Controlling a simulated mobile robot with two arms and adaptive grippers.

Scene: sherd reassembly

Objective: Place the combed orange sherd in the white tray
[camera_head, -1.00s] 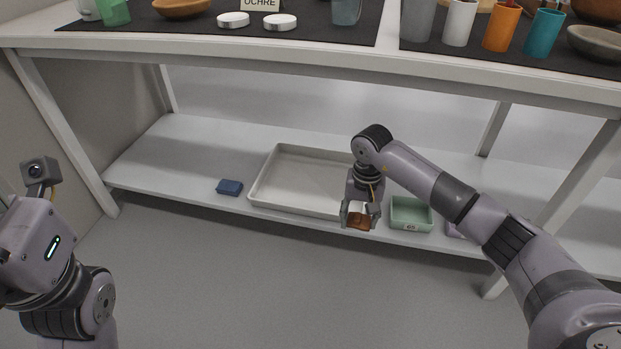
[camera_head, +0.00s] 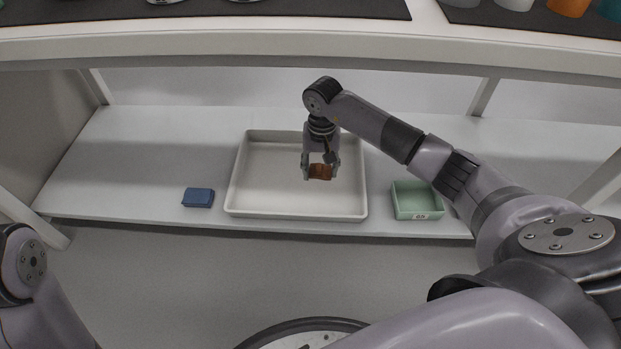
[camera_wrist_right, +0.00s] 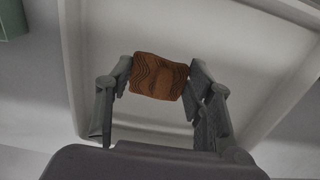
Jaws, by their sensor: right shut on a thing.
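The combed orange sherd (camera_head: 320,172) is held between the fingers of my right gripper (camera_head: 321,170). In the right wrist view the sherd (camera_wrist_right: 158,77) shows wavy combed lines, and the right gripper (camera_wrist_right: 160,85) has a finger against each side of it. The white tray (camera_head: 254,210) lies on the lower shelf. The sherd and gripper appear over the right half of the tray; I cannot tell how far above its floor. The tray (camera_wrist_right: 100,25) lies behind the sherd in the wrist view and looks empty. My left arm shows at the lower left, but its gripper is out of view.
A green box (camera_head: 417,203) with a number label stands on the shelf just right of the tray. A small blue block (camera_head: 198,197) lies left of the tray. The table top (camera_head: 250,50) overhangs the shelf above my right arm.

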